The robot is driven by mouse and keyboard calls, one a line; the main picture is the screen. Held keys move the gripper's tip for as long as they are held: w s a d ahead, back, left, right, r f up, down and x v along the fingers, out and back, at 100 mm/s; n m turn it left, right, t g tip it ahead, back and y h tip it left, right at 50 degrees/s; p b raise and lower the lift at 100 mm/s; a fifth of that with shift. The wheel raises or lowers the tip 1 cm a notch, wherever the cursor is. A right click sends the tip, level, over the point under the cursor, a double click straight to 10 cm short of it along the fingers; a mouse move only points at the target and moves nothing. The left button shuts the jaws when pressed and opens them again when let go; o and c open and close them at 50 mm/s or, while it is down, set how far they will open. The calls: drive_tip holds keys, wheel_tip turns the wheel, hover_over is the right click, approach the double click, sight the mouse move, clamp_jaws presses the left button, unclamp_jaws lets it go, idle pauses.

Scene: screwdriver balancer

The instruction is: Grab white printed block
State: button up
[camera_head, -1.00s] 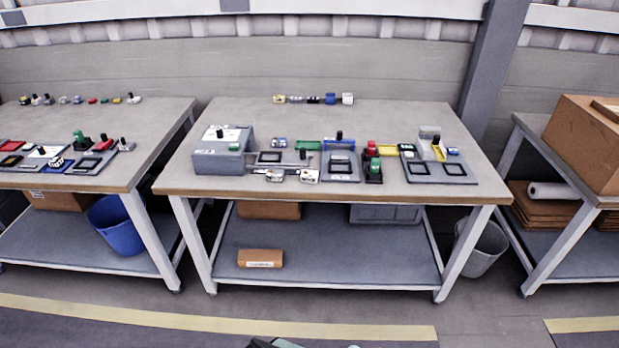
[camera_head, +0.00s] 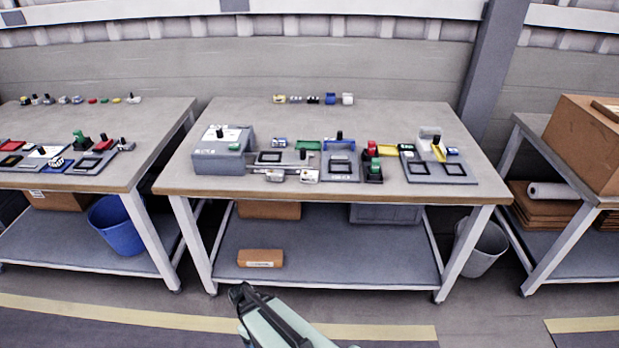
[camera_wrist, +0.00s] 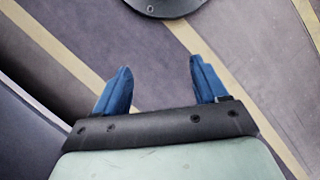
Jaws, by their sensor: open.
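A small white block with dark marks (camera_head: 310,176) lies near the front edge of the middle workbench (camera_head: 240,110) in the head view. Its print is too small to read. Another small white piece (camera_head: 347,99) stands at the right end of the row at the back; I cannot tell whether it is printed. In the wrist view, my gripper (camera_wrist: 163,85) is open, its two blue fingers apart with only floor between them. In the head view, my pale green and black arm shows at the bottom, in front of and below the bench, well away from the blocks.
A grey box (camera_head: 221,158) stands at the bench's left. A grey pad with black frames (camera_head: 437,172) lies at its right, with a black-knobbed fixture (camera_head: 339,160) between. A brown box (camera_head: 260,258) lies on the lower shelf. A blue bin (camera_head: 117,228) stands left.

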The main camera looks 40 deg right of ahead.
drive_tip(key=w+d+r+n+t, duration=0.2)
drive_tip(key=w+d+r, duration=0.7)
drive_tip(key=w+r, duration=0.3)
drive_tip(key=w+d+r+n+t, duration=0.2)
drive_tip(key=w+d+r, duration=0.75)
drive_tip(key=r, duration=0.45)
drive_tip(key=w+d+r+n+t, duration=0.1)
drive_tip(key=d+r+n, duration=0.1)
drive_tip(key=d+r, duration=2.1)
hover_over(311, 173)
drive_tip(key=a, duration=0.1)
drive_tip(key=shift+h, duration=0.3)
wheel_tip(311, 173, down, 8)
drive_tip(key=shift+s+f, duration=0.1)
drive_tip(key=shift+s, duration=0.05)
drive_tip(key=shift+d+f, duration=0.2)
drive_tip(key=shift+f, duration=1.15)
drive_tip(key=shift+d+f, duration=0.15)
drive_tip(key=shift+f, duration=1.15)
drive_tip(key=shift+c, duration=0.3)
drive_tip(key=c, duration=1.1)
